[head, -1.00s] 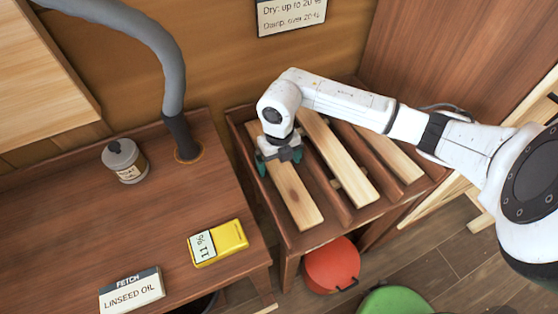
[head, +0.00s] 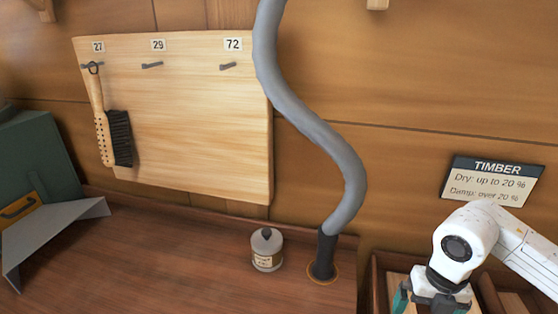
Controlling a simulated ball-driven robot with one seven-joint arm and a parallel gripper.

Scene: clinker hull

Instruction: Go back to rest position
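My gripper (head: 430,300) shows at the lower right of the head view, pointing down over the wooden rack (head: 378,285). Its green-tipped fingers are partly cut off by the bottom edge of the picture. I cannot tell whether they are open or shut, or whether they touch the plank (head: 397,285) below. My white arm reaches in from the right edge.
A grey hose (head: 325,150) rises from the bench (head: 180,260). A small labelled can (head: 267,250) stands left of it. A brush (head: 112,130) hangs on a pegboard (head: 190,130). A green machine (head: 35,170) stands far left. A TIMBER sign (head: 492,180) is on the wall.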

